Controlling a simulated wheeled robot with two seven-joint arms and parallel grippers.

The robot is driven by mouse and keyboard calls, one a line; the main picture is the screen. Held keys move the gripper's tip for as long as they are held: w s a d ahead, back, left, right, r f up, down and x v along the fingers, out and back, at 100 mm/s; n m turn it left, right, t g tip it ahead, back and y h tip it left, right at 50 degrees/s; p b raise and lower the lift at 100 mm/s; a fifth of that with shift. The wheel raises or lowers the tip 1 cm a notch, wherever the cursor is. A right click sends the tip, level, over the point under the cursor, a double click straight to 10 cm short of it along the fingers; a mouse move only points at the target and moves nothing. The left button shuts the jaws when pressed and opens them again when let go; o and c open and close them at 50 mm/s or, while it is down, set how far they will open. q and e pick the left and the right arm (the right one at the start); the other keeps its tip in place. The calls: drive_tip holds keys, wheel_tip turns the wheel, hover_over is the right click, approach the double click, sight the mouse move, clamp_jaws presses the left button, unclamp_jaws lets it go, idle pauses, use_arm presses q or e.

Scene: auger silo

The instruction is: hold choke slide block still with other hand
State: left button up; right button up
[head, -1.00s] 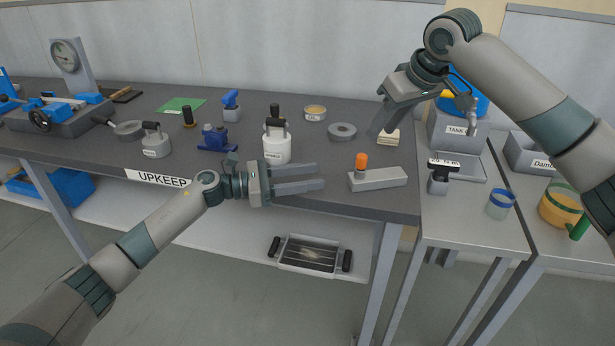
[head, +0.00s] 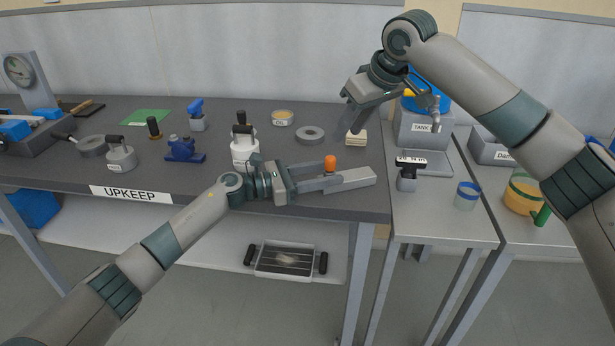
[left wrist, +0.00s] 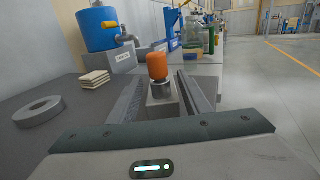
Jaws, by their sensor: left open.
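In the left wrist view the orange knob (left wrist: 158,66) and the grey block (left wrist: 163,92) show between the two spread fingers (left wrist: 165,85). Whether a finger touches the block I cannot tell. My right gripper (head: 358,112) points down above the back right of the bench, apart from the block; its finger gap is unclear.
Beige pads (head: 356,138), a grey ring (head: 310,135) and a white canister (head: 243,151) stand behind the block. A tank with a blue top (head: 418,127) and a black-topped tool (head: 408,172) are to the right. The bench's front edge is close.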

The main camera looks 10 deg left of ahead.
sight(347, 176)
use_arm(q)
drive_tip(key=shift+x, duration=2.55)
clamp_jaws()
drive_tip(key=c, duration=0.7)
unclamp_jaws()
clamp_jaws()
drive_tip(key=shift+f, duration=0.1)
